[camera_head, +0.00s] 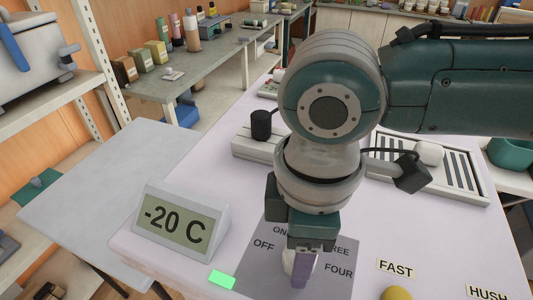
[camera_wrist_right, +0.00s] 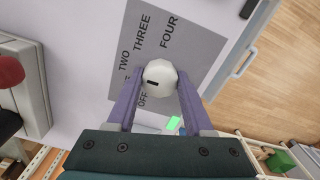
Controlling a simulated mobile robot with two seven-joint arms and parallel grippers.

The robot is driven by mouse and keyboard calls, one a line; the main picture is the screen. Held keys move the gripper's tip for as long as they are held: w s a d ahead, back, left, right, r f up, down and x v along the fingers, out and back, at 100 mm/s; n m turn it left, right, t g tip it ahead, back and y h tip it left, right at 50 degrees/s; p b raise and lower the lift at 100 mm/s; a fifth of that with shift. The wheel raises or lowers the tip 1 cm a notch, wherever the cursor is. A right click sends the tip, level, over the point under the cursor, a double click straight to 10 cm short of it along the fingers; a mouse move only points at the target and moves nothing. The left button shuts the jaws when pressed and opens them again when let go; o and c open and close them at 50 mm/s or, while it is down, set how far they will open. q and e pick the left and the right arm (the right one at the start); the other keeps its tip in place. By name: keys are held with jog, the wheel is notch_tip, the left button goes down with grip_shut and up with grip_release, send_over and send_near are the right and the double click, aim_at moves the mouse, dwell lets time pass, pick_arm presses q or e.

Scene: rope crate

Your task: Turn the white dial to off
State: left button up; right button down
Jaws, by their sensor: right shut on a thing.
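The white dial (camera_wrist_right: 161,73) sits on a grey panel (camera_wrist_right: 190,60) printed OFF, TWO, THREE and FOUR, with another label partly hidden by a finger. A short black mark on the dial lies on its side toward OFF; its exact aim is hard to tell. My right gripper (camera_wrist_right: 161,88) is shut on the dial, one purple finger on each side. In the head view the right gripper (camera_head: 300,268) points down over the panel (camera_head: 262,262) and hides most of the dial (camera_head: 288,262). My left gripper is not in view.
A display reading -20 C (camera_head: 178,222) stands left of the panel, near a lit green patch (camera_head: 222,280). A yellow knob (camera_head: 396,293) and FAST label (camera_head: 397,268) lie to the right. A black knob (camera_head: 261,125) and a slotted unit (camera_head: 455,170) stand behind.

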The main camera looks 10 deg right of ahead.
jog(key=n, duration=0.7)
jog(key=shift+f+n, duration=0.1)
jog(key=shift+n, duration=0.3)
jog(key=shift+d, duration=0.1)
jog(key=n, duration=0.3)
jog(key=shift+f, duration=0.1)
jog(key=n, duration=0.5)
